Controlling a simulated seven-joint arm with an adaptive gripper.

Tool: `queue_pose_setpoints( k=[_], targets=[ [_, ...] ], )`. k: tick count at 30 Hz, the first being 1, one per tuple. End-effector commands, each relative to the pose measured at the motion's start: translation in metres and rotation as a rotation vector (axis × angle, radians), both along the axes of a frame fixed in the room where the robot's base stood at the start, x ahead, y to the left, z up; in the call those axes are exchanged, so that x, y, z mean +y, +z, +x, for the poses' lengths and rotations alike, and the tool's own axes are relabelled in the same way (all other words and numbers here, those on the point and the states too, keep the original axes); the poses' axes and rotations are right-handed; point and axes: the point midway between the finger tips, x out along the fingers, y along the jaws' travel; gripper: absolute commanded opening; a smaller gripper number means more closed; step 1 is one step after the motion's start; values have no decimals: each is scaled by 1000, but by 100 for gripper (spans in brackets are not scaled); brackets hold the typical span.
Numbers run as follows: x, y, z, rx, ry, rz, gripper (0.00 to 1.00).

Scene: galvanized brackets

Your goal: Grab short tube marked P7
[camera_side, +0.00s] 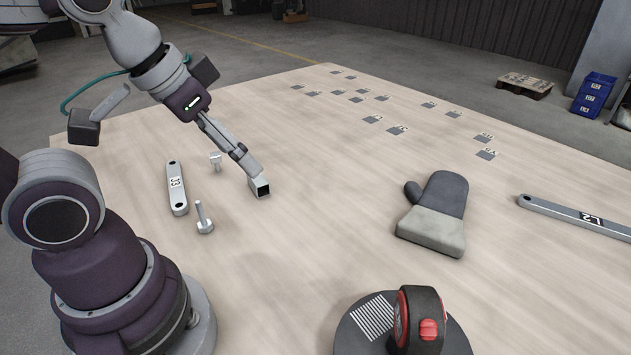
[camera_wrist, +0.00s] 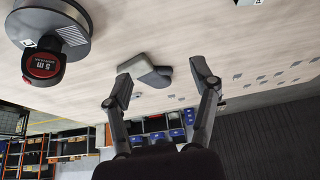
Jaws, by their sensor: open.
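A short square tube (camera_side: 260,188), light grey with a dark open end, lies on the table in the side view. No P7 mark can be read on it. My gripper (camera_side: 246,162) is right by the tube, its fingers pointing down at an angle and overlapping the tube's far part in the picture. Whether they touch it cannot be told. In the wrist view my gripper (camera_wrist: 163,75) is open, with its two fingers wide apart. No tube shows between them there.
A flat labelled bar (camera_side: 177,188) and two bolts (camera_side: 204,218) (camera_side: 215,161) lie left of the tube. A grey glove (camera_side: 437,214), a long L2 bar (camera_side: 580,216) and a red-black tape measure (camera_side: 419,318) on a dark disc lie to the right. Small labelled plates (camera_side: 372,119) are farther back.

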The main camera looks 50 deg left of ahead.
Motion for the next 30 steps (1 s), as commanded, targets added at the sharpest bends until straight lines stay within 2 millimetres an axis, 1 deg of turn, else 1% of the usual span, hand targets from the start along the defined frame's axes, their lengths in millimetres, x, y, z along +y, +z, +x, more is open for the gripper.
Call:
queue_pose_setpoints(
  k=[3,11,14,17,19,22,24,27,30],
  targets=[
    [0,0,0,0,0,0,63],
    [1,1,1,3,10,-3,63],
    [10,4,14,37,112,-28,63],
    [33,5,43,101,340,-81,63],
    [56,-1,65,144,527,-120,63],
    [93,-21,93,198,793,-167,63],
    [119,-41,106,230,969,-193,63],
    [151,-70,115,261,1176,-219,63],
    [171,-93,117,277,1312,-232,63]
  ],
)
